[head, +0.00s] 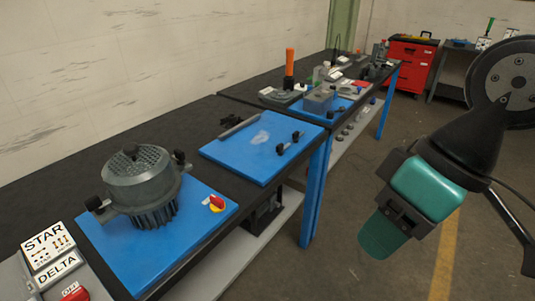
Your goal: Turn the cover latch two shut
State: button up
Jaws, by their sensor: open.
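A grey round housing with a meshed domed cover (142,163) stands on the near blue mat (120,262). A latch with a black knob (95,204) sticks out at its left side. Another black-knobbed latch (180,157) sits at its right rear. No label shows which one is latch two, and I cannot tell whether either is turned shut. My gripper (405,212), with teal fingers, is in the air to the right, over the floor and well apart from the housing. It is open, with nothing visible between its fingers.
A STAR/DELTA box (48,255) stands at lower left. A second blue mat (250,165) holds a bar and black knobs. Farther tables carry tools, with a red cabinet (408,65) behind. The floor at right is clear.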

aim_at(179, 155)
jog(key=z, duration=0.3)
jog(key=k, duration=0.45)
jog(key=z, duration=0.3)
jog(key=i, duration=1.2)
jog(key=u, duration=1.2)
jog(key=i, duration=0.9)
jog(key=u, duration=0.55)
